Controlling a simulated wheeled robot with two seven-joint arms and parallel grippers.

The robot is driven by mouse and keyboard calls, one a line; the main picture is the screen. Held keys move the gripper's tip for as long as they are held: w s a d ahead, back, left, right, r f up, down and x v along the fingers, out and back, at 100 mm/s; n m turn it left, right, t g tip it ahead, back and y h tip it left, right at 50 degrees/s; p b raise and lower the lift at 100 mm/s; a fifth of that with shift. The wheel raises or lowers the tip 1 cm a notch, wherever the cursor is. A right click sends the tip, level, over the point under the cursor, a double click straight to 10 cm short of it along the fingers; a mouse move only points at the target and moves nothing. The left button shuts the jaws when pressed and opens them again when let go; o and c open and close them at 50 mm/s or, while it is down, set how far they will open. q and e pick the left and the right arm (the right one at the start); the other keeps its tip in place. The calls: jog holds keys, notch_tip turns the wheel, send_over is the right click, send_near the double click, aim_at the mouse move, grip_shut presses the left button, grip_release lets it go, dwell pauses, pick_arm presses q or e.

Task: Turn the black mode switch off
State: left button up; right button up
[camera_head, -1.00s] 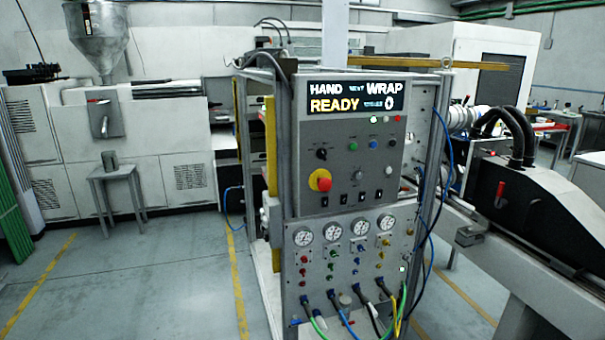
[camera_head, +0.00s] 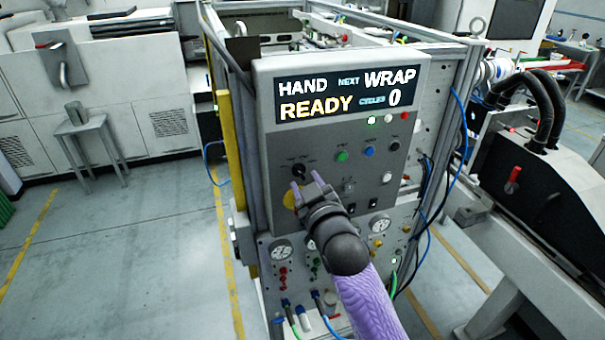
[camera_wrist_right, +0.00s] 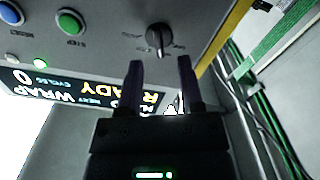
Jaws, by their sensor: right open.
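The black mode switch (camera_head: 298,170) is a small rotary knob on the grey control panel (camera_head: 270,150), below the left part of the display. In the right wrist view the knob (camera_wrist_right: 158,40) shows a pale pointer line, with small unreadable labels around it. My right gripper (camera_head: 308,181) is open and empty, just below the knob in the head view. In the right wrist view its two fingers (camera_wrist_right: 160,63) point toward the knob, one to each side, apparently without touching it. My left gripper is not in view.
The display (camera_head: 347,93) reads HAND, NEXT WRAP, READY, CYCLES 0. A yellow-based button (camera_head: 290,199) is partly hidden behind my right gripper. Green (camera_head: 342,156) and blue (camera_head: 369,151) buttons sit right of the knob. Gauges (camera_head: 379,224) and hoses are below.

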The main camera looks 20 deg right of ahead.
aim_at(300, 172)
jog(key=shift+w, duration=1.25)
jog(key=shift+c, duration=0.3)
grip_shut()
